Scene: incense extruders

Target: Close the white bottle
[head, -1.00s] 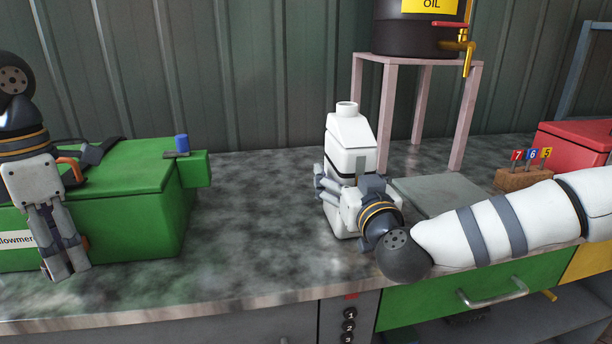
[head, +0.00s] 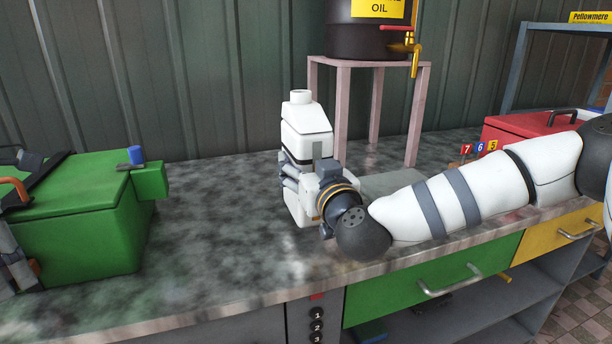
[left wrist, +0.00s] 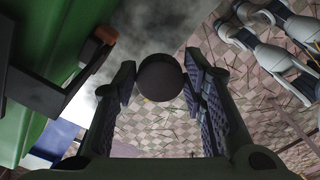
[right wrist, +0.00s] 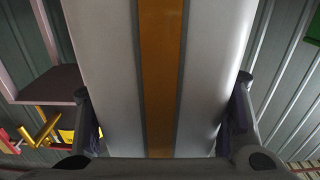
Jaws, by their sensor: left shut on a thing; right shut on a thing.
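The white bottle (head: 307,136) stands upright on the worktop, with a dark band and a short white neck (head: 300,97) on top. I see no separate cap on the neck. My right gripper (head: 300,183) is shut around the bottle's body from the right. In the right wrist view the bottle (right wrist: 110,75) fills the space between the fingers and shows an orange stripe. My left gripper (head: 22,275) is at the left edge, in front of the green box, far from the bottle. In the left wrist view it is shut on a dark round piece (left wrist: 160,77).
A green box (head: 85,235) with a blue-topped ledge (head: 137,155) stands at the left. Behind the bottle is a pink stand (head: 373,63) with an oil drum (head: 365,38). A red box (head: 510,130) is at the right. The worktop (head: 215,215) between green box and bottle is clear.

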